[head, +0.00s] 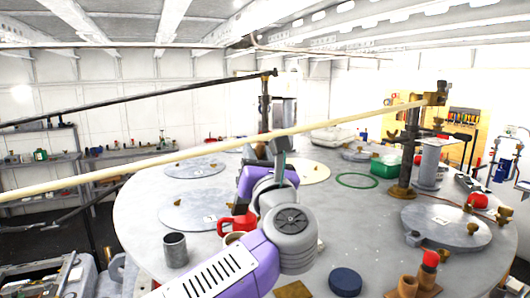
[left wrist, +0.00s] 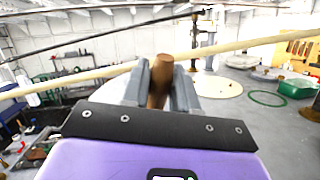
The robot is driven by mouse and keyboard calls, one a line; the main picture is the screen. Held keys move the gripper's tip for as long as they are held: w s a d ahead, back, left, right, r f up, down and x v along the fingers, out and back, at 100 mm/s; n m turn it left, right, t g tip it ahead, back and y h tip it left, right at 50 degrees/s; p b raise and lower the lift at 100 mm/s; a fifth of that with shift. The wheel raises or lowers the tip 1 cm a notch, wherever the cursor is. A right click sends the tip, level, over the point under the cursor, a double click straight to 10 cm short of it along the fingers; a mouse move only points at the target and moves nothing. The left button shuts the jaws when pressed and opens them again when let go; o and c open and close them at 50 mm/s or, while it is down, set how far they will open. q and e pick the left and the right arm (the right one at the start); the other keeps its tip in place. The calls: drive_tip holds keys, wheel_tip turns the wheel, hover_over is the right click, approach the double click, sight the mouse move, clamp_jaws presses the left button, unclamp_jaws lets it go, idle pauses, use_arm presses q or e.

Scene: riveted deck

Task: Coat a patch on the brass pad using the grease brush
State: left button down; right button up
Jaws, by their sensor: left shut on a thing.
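My left gripper (head: 279,152) is raised over the middle of the round grey table, with its purple arm coming up from the bottom. In the left wrist view its two grey fingers (left wrist: 160,85) are shut on a brown, wood-coloured handle (left wrist: 158,78), which looks like the grease brush's. The handle stands roughly upright between them; the bristles are hidden. A flat brass-coloured plate (head: 293,290), which looks like the brass pad, lies at the table's near edge, cut by the frame. My right gripper is not in view.
A dark blue round tin (head: 345,282), a grey cup (head: 175,250) and a red mug (head: 236,226) stand near my arm. A brown stand with a red top (head: 429,264) is at right. A pale pole (head: 200,158) crosses the view. A green ring (head: 357,180) lies farther back.

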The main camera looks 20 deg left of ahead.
sight(240, 206)
use_arm(q)
drive_tip(key=f+b, duration=0.1)
drive_tip(key=s+f+b, duration=0.1)
drive_tip(key=f, duration=0.1)
drive_tip(key=f+b, duration=0.1)
drive_tip(key=f, duration=0.1)
drive_tip(key=shift+s+f+b, duration=0.25)
drive_tip(key=shift+s+b, duration=0.05)
drive_tip(key=shift+b, duration=0.05)
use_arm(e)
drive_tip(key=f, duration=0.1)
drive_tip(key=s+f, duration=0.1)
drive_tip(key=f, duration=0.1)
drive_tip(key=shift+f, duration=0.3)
use_arm(q)
drive_tip(key=shift+w, duration=0.1)
drive_tip(key=shift+f+b, duration=0.8)
drive_tip(key=shift+b, duration=0.2)
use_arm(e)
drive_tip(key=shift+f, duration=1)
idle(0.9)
use_arm(q)
drive_tip(key=shift+r, duration=0.1)
